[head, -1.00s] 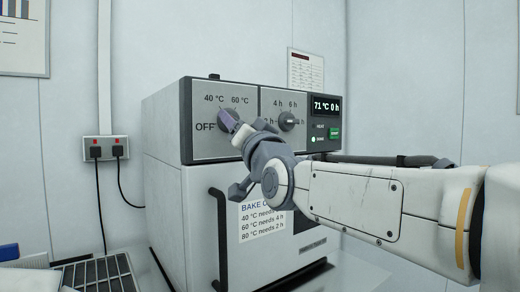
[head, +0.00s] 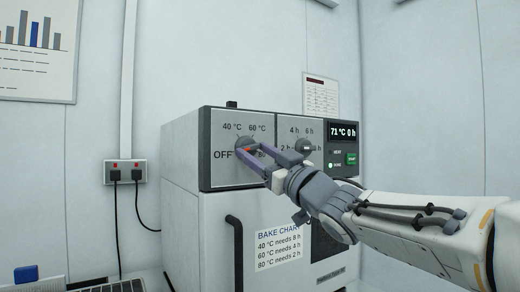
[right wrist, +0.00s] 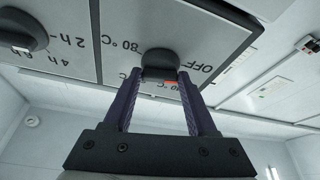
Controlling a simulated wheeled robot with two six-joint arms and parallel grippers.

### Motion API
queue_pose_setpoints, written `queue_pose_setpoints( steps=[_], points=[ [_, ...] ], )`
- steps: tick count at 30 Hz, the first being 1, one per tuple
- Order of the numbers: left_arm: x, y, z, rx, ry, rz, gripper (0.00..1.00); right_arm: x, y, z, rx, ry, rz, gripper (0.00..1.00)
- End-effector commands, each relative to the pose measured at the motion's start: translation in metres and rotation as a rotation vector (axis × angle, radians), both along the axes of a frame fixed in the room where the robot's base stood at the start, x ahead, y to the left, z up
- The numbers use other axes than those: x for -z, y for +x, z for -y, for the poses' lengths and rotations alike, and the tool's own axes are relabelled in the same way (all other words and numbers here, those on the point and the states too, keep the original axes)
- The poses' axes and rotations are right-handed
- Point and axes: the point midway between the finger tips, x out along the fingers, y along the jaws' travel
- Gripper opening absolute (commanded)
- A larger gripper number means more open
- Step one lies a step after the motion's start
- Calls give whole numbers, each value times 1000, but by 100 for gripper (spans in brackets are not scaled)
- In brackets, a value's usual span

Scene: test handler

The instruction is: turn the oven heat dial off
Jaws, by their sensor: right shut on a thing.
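The heat dial (head: 244,142) is a dark grey round knob on the left part of the oven's front panel, with OFF at its left and 40, 60 and 80 °C around it. My right gripper (head: 250,150) has its two purple-grey fingers on either side of the dial and is shut on it. In the right wrist view the dial (right wrist: 160,62) sits between the fingertips, with an orange-red mark at its lower edge. My left gripper is not in view.
The time dial (head: 304,146) is just right of the heat dial, close to my right gripper. The display (head: 346,132) reads 71 °C 0 h, above a green START button (head: 351,158). The oven door handle (head: 236,250) sticks out below.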

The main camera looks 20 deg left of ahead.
Motion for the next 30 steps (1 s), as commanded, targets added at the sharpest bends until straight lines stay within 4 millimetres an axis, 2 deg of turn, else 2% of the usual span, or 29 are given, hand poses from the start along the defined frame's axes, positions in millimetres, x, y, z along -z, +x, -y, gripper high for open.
queue_pose_setpoints(
  steps=[18,19,20,21,30],
  points=[
    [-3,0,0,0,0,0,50,1,0,-1,-2,-28,34,2],
    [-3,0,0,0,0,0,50,1,0,-1,-2,-28,34,69],
    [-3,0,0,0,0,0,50,1,0,-1,-2,-28,35,80],
    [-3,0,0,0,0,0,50,1,0,-1,-2,-27,34,88],
    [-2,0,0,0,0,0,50,0,0,1,-1,-25,33,88]
  ],
)
